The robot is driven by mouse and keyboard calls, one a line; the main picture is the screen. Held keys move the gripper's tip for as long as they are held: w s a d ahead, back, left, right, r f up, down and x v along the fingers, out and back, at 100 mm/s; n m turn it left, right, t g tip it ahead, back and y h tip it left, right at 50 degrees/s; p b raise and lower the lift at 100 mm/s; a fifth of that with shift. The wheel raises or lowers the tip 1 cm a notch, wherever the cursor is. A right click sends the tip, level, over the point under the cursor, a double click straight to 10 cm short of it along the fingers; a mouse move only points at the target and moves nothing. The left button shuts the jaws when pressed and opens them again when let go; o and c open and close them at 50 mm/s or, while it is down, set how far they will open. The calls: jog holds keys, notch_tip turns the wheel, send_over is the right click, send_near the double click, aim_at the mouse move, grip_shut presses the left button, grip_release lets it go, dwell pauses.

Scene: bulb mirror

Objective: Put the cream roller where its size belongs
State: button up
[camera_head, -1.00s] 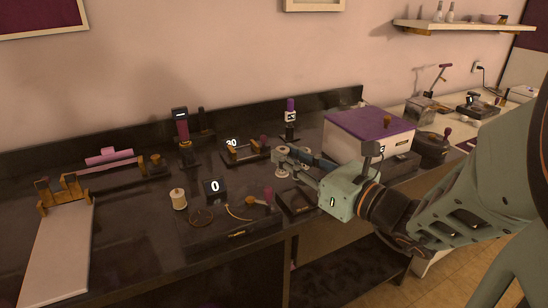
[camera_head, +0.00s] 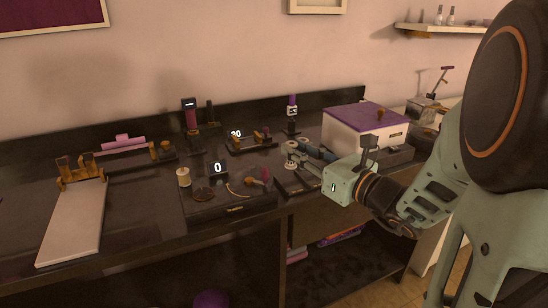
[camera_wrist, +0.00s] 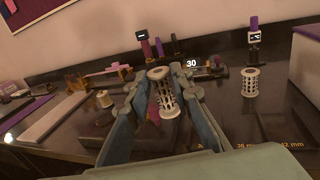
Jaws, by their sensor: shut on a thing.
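A cream perforated roller (camera_wrist: 162,92) is between the fingers of my gripper (camera_wrist: 163,100) in the wrist view. It is roughly upright, and my gripper is shut on it. In the head view my gripper (camera_head: 297,158) is over the counter's front part, left of the white box. A second cream perforated roller (camera_wrist: 250,82) stands upright on the counter to the right in the wrist view. Size labels in mm, among them 36, show low at the right of the wrist view, partly hidden by my gripper. A dark tray (camera_head: 292,186) lies below my gripper.
A white box with a purple lid (camera_head: 365,125) stands to the right. A device reading 30 (camera_head: 250,141) is behind. A thread spool (camera_head: 184,177) and a black scale tray reading 0 (camera_head: 225,208) are to the left. A long pale board (camera_head: 72,225) is farther left.

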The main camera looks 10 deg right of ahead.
jog(key=w+f+b, duration=0.1)
jog(key=w+f, duration=0.1)
jog(key=w+d+f+b, duration=0.1)
jog(key=w+f, duration=0.1)
jog(key=w, duration=0.1)
jog(key=w+f+b, duration=0.2)
jog(key=f, duration=0.1)
jog(key=shift+w+d, duration=0.2)
jog(key=shift+w, duration=0.05)
jog(key=shift+w+f+b, duration=0.15)
jog(key=shift+f+b, duration=0.5)
jog(key=shift+f, duration=0.2)
jog(key=shift+w+f+b, duration=0.15)
jog(key=shift+f+b, duration=0.45)
jog(key=shift+f, duration=0.25)
jog(key=shift+d, duration=0.1)
jog(key=shift+f, duration=0.15)
jog(key=o, duration=0.6)
jog(key=shift+f, duration=0.1)
jog(key=o, duration=0.4)
